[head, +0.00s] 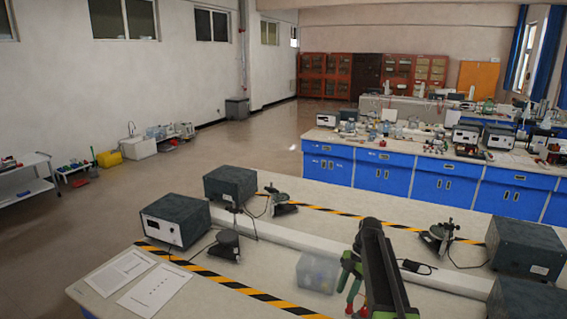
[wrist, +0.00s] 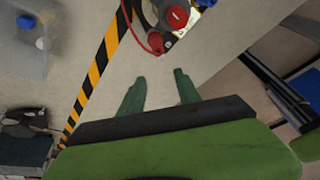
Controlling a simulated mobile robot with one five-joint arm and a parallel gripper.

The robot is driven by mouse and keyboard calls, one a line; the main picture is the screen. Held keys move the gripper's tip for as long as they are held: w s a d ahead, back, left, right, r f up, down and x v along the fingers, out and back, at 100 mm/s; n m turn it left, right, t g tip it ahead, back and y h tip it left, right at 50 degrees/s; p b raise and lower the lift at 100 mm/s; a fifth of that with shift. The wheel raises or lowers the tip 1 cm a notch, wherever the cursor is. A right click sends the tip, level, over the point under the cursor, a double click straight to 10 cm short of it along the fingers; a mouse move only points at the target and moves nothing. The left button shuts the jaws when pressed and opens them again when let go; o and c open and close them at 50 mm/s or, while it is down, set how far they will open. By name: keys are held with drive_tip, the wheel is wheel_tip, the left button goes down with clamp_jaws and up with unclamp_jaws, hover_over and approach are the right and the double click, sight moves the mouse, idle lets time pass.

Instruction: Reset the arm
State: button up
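My arm (head: 380,268), dark with green parts, reaches over the near bench (head: 255,268) right of centre in the head view. In the wrist view my gripper (wrist: 160,77) has two green fingers spread apart with nothing between them. Pale bench top shows below the fingers. Ahead of them lie a red round part (wrist: 177,17) and a red cable (wrist: 146,42). In the head view the gripper tips are hard to make out against the arm.
A clear plastic box (head: 317,272) stands left of my arm. Dark instrument boxes (head: 176,222) and small stands are on the bench, with two paper sheets (head: 120,271) at the left. Yellow-black tape (head: 215,280) runs along the bench. Open floor lies to the left.

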drive_tip(key=s+a+f+m+t+h+b, duration=0.1)
drive_tip(key=s+f+m, duration=0.3)
drive_tip(key=s+m, duration=0.4)
drive_tip(key=s+a+f+m+t+h+b, duration=0.1)
drive_tip(key=s+a+f+m+b, duration=0.3)
drive_tip(key=s+m, duration=0.5)
drive_tip(key=m+h, duration=0.1)
drive_tip(key=m, duration=0.4)
drive_tip(key=shift+s+a+f+m, duration=0.25)
drive_tip(key=shift+a+f+m, duration=0.05)
drive_tip(key=shift+f+m, duration=0.1)
